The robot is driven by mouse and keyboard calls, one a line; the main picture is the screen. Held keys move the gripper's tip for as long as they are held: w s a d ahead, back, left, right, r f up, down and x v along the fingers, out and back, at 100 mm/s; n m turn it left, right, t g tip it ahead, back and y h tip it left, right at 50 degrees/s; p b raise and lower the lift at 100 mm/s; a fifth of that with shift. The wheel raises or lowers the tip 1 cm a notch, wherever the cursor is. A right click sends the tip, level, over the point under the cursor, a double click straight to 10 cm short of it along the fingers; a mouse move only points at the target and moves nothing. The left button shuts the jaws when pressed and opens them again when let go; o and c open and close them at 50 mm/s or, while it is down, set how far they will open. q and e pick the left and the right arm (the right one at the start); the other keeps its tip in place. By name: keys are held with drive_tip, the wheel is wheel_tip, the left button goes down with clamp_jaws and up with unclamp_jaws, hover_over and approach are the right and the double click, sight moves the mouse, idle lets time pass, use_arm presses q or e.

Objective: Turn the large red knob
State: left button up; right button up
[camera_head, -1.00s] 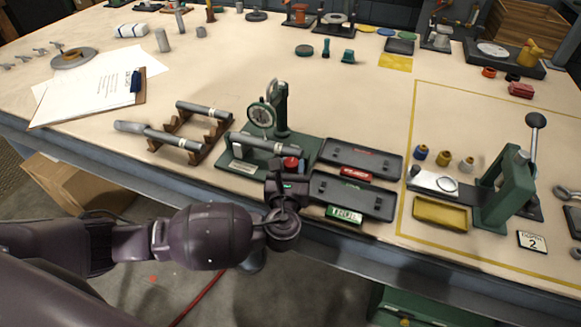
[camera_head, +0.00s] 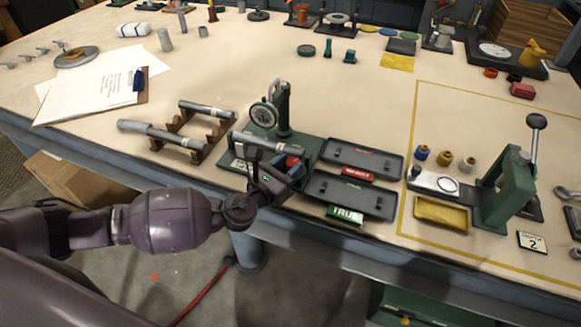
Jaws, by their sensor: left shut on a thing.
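The large red knob (camera_head: 292,162) is at the front right end of a green gauge stand (camera_head: 312,146) near the table's front edge. A dial gauge (camera_head: 263,114) rises from the stand, and a grey shaft (camera_head: 252,141) lies across it. My left gripper (camera_head: 284,167) reaches in from the lower left and is shut on the red knob. The fingers hide part of the knob. My right gripper is not in view.
Two dark trays (camera_head: 386,157) lie right of the stand, with red and green labels. A wooden rack (camera_head: 203,157) with grey shafts is to the left. A green lever press (camera_head: 505,185) stands at the right. A clipboard (camera_head: 90,95) lies further left.

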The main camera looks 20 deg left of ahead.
use_arm(q)
drive_tip(key=shift+a+f+m+g+h+b, duration=0.1)
drive_tip(key=shift+f+m+g+h+b, duration=0.1)
drive_tip(key=shift+m+g+h+b, duration=0.45)
drive_tip(key=shift+r+h, duration=0.2)
drive_tip(key=shift+h, duration=0.35)
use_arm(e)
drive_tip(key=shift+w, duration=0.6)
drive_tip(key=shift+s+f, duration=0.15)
use_arm(q)
drive_tip(key=o, duration=0.9)
drive_tip(key=shift+o, duration=0.2)
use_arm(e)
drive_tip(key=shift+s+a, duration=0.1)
